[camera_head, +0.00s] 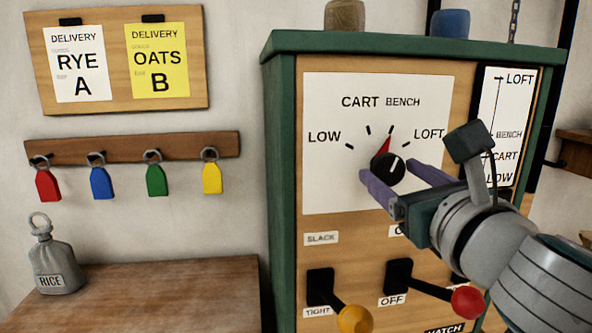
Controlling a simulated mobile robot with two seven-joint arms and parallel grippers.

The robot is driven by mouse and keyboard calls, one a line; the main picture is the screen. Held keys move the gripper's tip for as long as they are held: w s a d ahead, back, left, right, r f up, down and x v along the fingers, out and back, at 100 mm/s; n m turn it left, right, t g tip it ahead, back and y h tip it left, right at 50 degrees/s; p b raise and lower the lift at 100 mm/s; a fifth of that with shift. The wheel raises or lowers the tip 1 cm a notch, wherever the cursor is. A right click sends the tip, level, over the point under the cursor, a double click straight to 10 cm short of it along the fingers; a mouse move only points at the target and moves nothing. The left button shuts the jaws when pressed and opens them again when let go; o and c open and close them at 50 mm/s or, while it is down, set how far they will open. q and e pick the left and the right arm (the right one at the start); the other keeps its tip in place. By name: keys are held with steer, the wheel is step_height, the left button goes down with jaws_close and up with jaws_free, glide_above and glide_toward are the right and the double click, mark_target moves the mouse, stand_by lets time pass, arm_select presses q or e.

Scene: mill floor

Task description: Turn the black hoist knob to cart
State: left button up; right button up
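The black hoist knob (386,171) sits on a white dial plate (333,188) on the front of the green-edged cabinet. Its labels read LOW, CART, BENCH and LOFT from left to right. The red pointer (382,146) points up toward the tick below BENCH, and a white line on the knob slants up and right. My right gripper (389,171) comes in from the lower right. Its purple fingers are spread to either side of the knob, with small gaps that look clear; contact is hard to judge. My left gripper is not in view.
Below the dial are a yellow-ball lever (354,319) and a red-ball lever (467,301), the latter close under my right wrist. A narrow height scale (508,92) is at right.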

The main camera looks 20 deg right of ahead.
steer(key=c, duration=1.1)
steer(key=shift+o, duration=0.2)
steer(key=n+p, duration=0.3)
steer(key=shift+r, duration=0.15)
steer(key=n+p, duration=0.2)
steer(key=n, duration=0.1)
steer(key=shift+n, duration=0.8)
steer(key=o, duration=1.4)
steer(key=shift+c, duration=0.2)
